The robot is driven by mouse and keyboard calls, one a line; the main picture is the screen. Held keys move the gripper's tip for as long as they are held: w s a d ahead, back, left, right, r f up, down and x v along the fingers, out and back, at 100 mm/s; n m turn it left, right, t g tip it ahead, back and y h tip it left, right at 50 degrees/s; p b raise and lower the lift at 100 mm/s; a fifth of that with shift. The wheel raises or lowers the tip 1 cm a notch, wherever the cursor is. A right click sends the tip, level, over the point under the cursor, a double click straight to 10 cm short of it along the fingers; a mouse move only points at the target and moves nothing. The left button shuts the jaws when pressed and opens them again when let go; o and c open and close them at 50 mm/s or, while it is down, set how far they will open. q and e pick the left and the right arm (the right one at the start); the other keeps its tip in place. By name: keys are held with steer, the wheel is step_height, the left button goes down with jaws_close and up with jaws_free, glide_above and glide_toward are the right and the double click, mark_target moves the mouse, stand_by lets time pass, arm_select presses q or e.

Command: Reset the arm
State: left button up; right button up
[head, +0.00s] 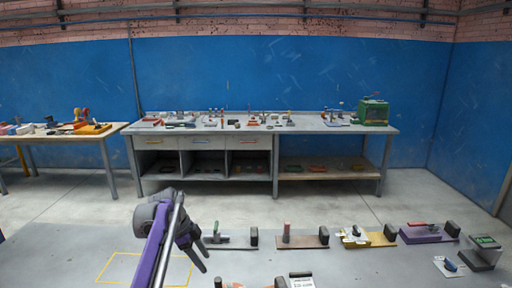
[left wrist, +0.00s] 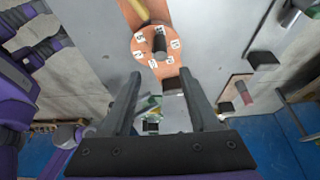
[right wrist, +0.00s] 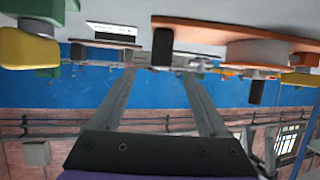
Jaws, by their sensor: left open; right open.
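My left gripper (head: 203,258) reaches over the near grey table in the head view, its dark fingers pointing down to the right. In the left wrist view its two fingers (left wrist: 160,72) are apart, with nothing held between them. An orange disc (left wrist: 154,48) with numbered tags and a dark peg lies beyond the fingertips. My right gripper (right wrist: 158,72) shows only in its own wrist view. Its fingers are spread and empty. Dark posts and an orange board (right wrist: 205,24) fill the top of that view; contact with them is not visible.
The near table (head: 60,250) carries a red-handled fixture (head: 286,232), a yellow-based one (head: 380,239), a purple-based one (head: 425,236) and a grey block (head: 480,258). A yellow outline (head: 103,280) marks bare tabletop. A workbench (head: 330,128) stands across open floor.

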steer(key=shift+v, duration=0.9)
arm_select(q)
steer(key=s+r+n+t+y, duration=0.25)
steer(key=s+n, duration=0.55)
steer(key=s, duration=0.7)
steer(key=s+f+n+t, duration=0.1)
steer(key=s+f+n, duration=0.2)
steer(key=s, duration=0.4)
steer(key=s+f+n+t+y, duration=0.1)
steer(key=s+f+n, duration=0.2)
steer(key=s, duration=0.5)
steer(key=s+a+f+n+t+y, duration=0.1)
steer(key=s+f+n, duration=0.2)
steer(key=s, duration=0.4)
steer(key=shift+s+f+n, duration=0.2)
steer(key=shift+f+n, duration=0.2)
steer(key=shift+f, duration=0.25)
arm_select(e)
steer(key=s+d+r+m+g+h, duration=0.1)
steer(key=s+d+g, duration=0.1)
steer(key=s, duration=0.8)
steer(key=s+d+r+m+g+h, duration=0.1)
steer(key=s+d+r+g, duration=0.1)
steer(key=s, duration=0.8)
steer(key=s+d+r+g+h, duration=0.1)
steer(key=s+d+r+g, duration=0.1)
steer(key=s, duration=0.8)
steer(key=shift+m+g, duration=0.4)
steer(key=shift+g, duration=0.4)
